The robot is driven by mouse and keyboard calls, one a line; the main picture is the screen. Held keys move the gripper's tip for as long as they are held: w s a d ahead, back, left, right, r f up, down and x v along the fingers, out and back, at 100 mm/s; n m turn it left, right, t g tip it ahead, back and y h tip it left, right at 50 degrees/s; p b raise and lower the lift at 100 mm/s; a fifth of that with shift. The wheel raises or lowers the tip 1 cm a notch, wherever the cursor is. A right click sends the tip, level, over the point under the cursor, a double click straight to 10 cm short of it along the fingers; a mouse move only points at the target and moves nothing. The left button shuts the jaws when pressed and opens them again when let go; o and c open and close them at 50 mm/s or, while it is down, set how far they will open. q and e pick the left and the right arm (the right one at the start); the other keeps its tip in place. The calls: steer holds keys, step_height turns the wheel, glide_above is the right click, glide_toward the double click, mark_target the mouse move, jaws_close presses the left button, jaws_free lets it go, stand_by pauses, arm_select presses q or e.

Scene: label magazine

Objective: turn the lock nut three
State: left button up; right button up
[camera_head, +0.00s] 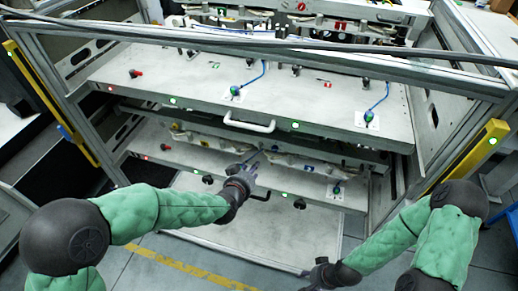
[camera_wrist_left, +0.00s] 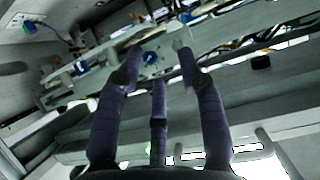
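The upper shelf (camera_head: 200,85) carries blue-green knobs with cables (camera_head: 235,90) (camera_head: 369,116) and a white handle (camera_head: 249,124). The lower shelf (camera_head: 150,140) lies beneath it, with little height between. Yellow posts (camera_head: 45,95) (camera_head: 470,156) flank the frame. A pale panel (camera_head: 290,235) lies below.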

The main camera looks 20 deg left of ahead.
mark_target(260, 148)
arm_select(q)
steer(key=shift+t, duration=0.5)
steer(key=w, duration=0.3)
steer(key=w+b, duration=0.1)
steer(key=w, duration=0.2)
steer(key=w+b, duration=0.1)
steer(key=w, duration=0.2)
steer(key=shift+w+f, duration=0.1)
steer(key=shift+f, duration=0.2)
steer(key=shift+w+f, duration=0.2)
steer(key=shift+w, duration=0.5)
jaws_close()
steer(key=shift+s, duration=0.1)
